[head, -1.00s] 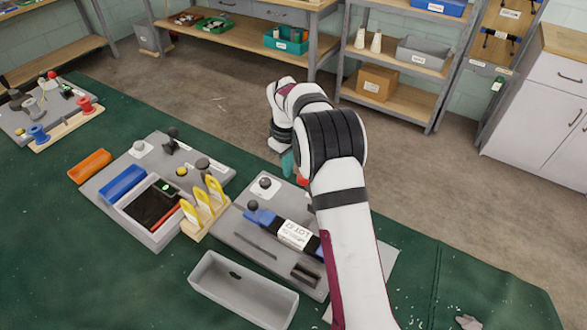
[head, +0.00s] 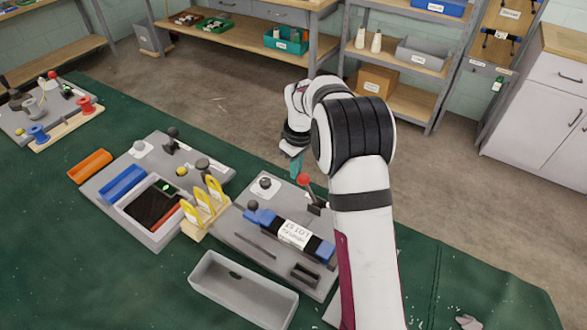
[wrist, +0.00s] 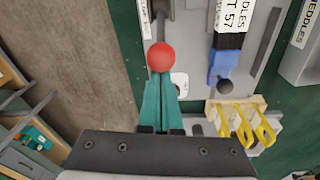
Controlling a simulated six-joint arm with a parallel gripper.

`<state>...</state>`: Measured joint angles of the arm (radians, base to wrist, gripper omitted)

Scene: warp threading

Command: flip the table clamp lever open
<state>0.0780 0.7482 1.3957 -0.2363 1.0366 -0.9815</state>
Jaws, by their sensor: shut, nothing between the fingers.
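The clamp lever has a red ball knob (head: 304,180) on a dark shaft and stands tilted at the far right edge of the grey board (head: 238,229). In the wrist view the red knob (wrist: 161,57) is just past the fingertips, with its grey shaft running away beyond it. My gripper (head: 297,172) has teal fingers and hangs at the far side, close to the knob. The fingers (wrist: 161,82) are together and empty. I cannot tell whether they touch the knob.
A black bundle with blue ends and a lot label (head: 293,234) lies on the same board. A wooden rack with yellow pieces (head: 203,205) stands at its left. A grey tray (head: 243,290) is in front. The green table cloth (head: 110,260) is clear at the front left.

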